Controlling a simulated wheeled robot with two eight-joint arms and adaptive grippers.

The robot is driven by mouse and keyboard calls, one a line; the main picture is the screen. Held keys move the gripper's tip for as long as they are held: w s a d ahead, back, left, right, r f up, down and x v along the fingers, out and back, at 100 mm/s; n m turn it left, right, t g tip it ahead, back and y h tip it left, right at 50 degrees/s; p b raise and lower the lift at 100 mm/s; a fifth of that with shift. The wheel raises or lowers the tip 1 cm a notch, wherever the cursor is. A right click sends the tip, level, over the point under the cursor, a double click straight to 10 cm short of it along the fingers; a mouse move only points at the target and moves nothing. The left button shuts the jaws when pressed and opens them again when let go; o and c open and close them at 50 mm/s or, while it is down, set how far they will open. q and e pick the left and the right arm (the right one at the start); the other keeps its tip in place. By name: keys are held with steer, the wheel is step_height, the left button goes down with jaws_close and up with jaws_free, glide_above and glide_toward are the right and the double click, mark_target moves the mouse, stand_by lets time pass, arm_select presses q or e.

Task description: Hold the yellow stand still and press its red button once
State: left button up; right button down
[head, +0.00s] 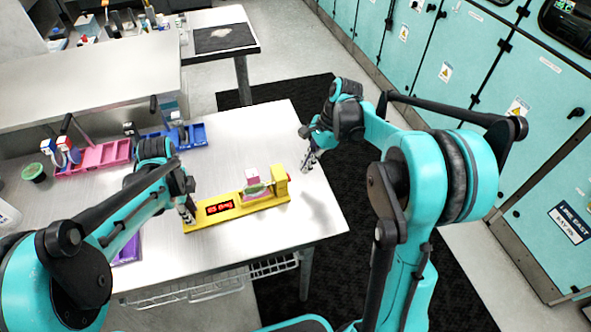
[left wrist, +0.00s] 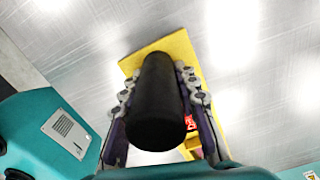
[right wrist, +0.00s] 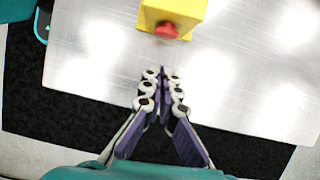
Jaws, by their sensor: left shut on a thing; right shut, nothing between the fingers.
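The yellow stand (head: 240,210) lies on the metal table, with a red-digit display (head: 220,208) on its left part and a yellow block (head: 281,184) at its right end. In the right wrist view the red button (right wrist: 166,30) sticks out of that yellow block (right wrist: 178,10). My left gripper (head: 188,214) is at the stand's left end, its fingers on both sides of a black cylinder (left wrist: 157,95) standing over the yellow base (left wrist: 178,43). My right gripper (head: 308,160) is shut and empty, apart from the button and in front of it (right wrist: 161,72).
A pink and green item (head: 254,185) sits on the stand beside the block. Pink (head: 107,155) and blue (head: 197,134) trays and a green cup (head: 34,172) are at the table's back left. A purple tray (head: 127,250) lies at the front left. The table around the right gripper is clear.

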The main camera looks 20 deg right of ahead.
steer(key=v, duration=0.9)
steer(key=shift+s+a, duration=0.1)
steer(key=shift+a, duration=0.05)
arm_select(q)
steer(key=o, duration=1.2)
steer(key=shift+c, duration=0.2)
steer(key=shift+r, duration=0.1)
arm_select(e)
steer(key=shift+r, duration=0.15)
arm_select(q)
steer(key=shift+r+p, duration=3.4)
steer(key=shift+r, duration=1.1)
arm_select(e)
step_height(320, 180, up, 7)
steer(key=shift+f, duration=0.2)
arm_select(q)
steer(key=shift+f, duration=0.1)
